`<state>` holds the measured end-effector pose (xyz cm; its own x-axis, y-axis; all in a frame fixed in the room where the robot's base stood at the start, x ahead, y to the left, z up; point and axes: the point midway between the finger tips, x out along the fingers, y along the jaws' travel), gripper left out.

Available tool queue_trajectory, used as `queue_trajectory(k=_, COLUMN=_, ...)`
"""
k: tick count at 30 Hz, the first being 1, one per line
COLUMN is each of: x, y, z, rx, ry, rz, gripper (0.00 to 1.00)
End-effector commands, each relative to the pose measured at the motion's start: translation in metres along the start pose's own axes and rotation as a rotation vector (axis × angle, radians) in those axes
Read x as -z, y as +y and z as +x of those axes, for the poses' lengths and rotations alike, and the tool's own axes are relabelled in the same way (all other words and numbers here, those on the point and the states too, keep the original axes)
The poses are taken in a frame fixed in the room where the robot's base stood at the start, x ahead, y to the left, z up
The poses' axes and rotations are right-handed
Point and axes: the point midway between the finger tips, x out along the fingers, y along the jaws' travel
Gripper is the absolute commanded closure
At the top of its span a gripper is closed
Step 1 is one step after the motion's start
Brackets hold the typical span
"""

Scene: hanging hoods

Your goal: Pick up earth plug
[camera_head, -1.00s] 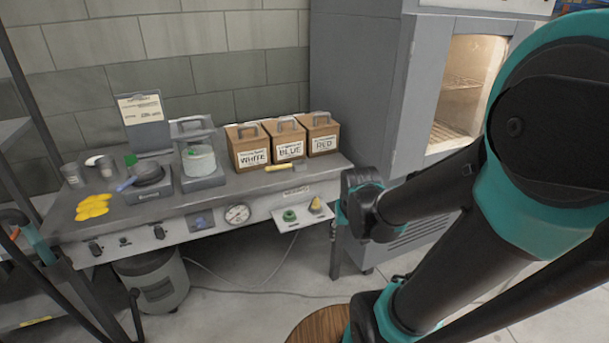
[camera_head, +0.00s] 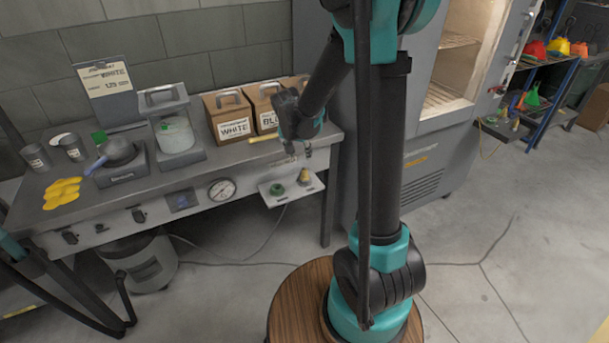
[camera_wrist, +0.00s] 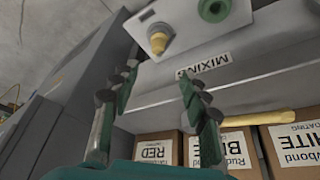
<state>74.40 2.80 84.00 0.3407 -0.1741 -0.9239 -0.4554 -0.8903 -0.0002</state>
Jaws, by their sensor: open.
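A small white panel (camera_head: 290,191) juts from the bench front and carries two small fittings. One is a yellow-tan plug (camera_head: 304,175), upright; the other is a round green ring-shaped piece (camera_head: 276,189) to its left. No marking shows which is the earth plug. In the wrist view the plug (camera_wrist: 159,42) and the green piece (camera_wrist: 213,9) are near the top. My gripper (camera_head: 297,153) hangs just above the panel, close to the plug and apart from it. In the wrist view its fingers (camera_wrist: 156,84) are spread and empty.
A pressure gauge (camera_head: 221,189) is left of the panel. A grey cabinet (camera_head: 440,150) stands at right. Floor below the panel is mostly clear.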

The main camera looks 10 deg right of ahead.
Motion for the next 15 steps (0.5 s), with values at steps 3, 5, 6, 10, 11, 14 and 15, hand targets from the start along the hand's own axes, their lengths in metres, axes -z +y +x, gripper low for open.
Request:
queue_trajectory(k=3, x=0.000, y=0.000, z=0.019, rx=0.000, ry=0.000, rz=-0.001, gripper=0.54)
queue_trajectory(k=5, x=0.001, y=0.000, z=0.028, rx=0.000, ry=0.000, rz=0.000, gripper=0.54)
queue_trajectory(k=6, x=0.000, y=0.000, z=0.034, rx=0.000, ry=0.000, rz=0.000, gripper=0.54)
queue_trajectory(k=10, x=0.001, y=0.000, z=0.053, rx=-0.001, ry=0.000, rz=0.000, gripper=0.54)
queue_trajectory(k=11, x=0.001, y=0.000, z=0.057, rx=-0.001, ry=0.000, rz=0.000, gripper=0.54)
queue_trajectory(k=14, x=0.001, y=0.000, z=0.070, rx=0.000, ry=0.000, rz=-0.001, gripper=0.54)
queue_trajectory(k=15, x=0.001, y=0.000, z=0.074, rx=0.000, ry=0.000, rz=-0.001, gripper=0.54)
